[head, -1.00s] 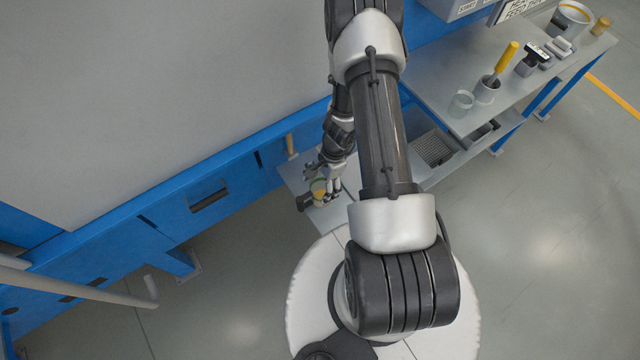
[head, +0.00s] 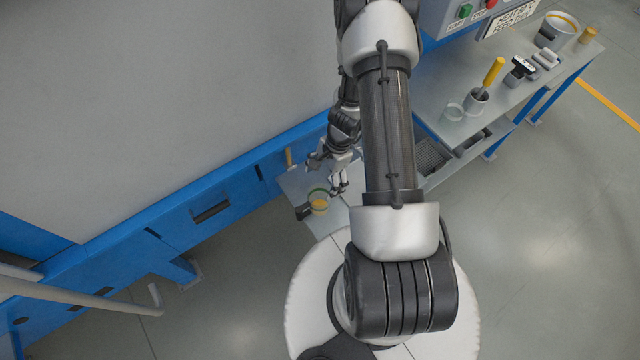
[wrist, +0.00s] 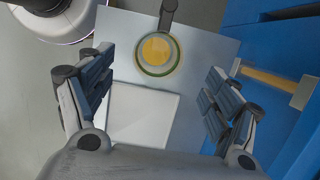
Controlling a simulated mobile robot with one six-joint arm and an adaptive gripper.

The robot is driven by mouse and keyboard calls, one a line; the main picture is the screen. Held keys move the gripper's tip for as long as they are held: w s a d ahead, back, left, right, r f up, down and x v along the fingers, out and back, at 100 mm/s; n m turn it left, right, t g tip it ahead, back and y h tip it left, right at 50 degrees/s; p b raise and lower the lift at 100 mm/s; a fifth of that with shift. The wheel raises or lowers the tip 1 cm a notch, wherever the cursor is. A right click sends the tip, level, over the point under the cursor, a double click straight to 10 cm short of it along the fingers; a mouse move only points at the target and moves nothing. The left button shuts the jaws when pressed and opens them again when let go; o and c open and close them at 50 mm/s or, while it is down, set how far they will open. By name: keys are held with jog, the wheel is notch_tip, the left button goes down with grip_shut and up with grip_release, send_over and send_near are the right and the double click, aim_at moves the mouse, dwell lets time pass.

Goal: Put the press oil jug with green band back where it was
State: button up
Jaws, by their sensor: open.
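The press oil jug with green band (head: 318,203) stands upright on a small grey shelf (head: 297,184) beside the blue machine frame. In the wrist view the jug (wrist: 157,54) is seen from above, with yellow oil inside, a green ring and a dark handle pointing to the top of the picture. My gripper (head: 338,182) is open and empty, just behind and to the right of the jug in the head view. In the wrist view the fingers of my gripper (wrist: 158,100) are spread wide, and the jug lies beyond them, apart from both.
A pale square plate (wrist: 142,115) lies on the shelf next to the jug. A yellow-handled bar (wrist: 270,78) sits at the blue frame. At right, a grey bench (head: 470,120) carries a clear cup (head: 454,111), a holder with a yellow-handled tool (head: 477,100) and a bucket (head: 556,32).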

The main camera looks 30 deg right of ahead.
jog(key=w+a+r+n+t+h, duration=0.1)
jog(key=w+a+r+n, duration=0.2)
jog(key=r, duration=1)
jog(key=a+r+n+t, duration=0.1)
jog(key=a+r+n, duration=0.25)
jog(key=r, duration=0.95)
jog(key=s+a+r+n+t+h, duration=0.1)
jog(key=s+a+r+n, duration=0.2)
jog(key=s+r+n, duration=0.2)
jog(key=s+a+r+n+t+h, duration=0.1)
jog(key=s+a+r+n, duration=0.1)
jog(key=s+r+n, duration=0.4)
jog(key=s+r, duration=0.5)
jog(key=r, duration=0.1)
jog(key=shift+s+a+r+t+p, duration=0.35)
jog(key=shift+a+t, duration=0.05)
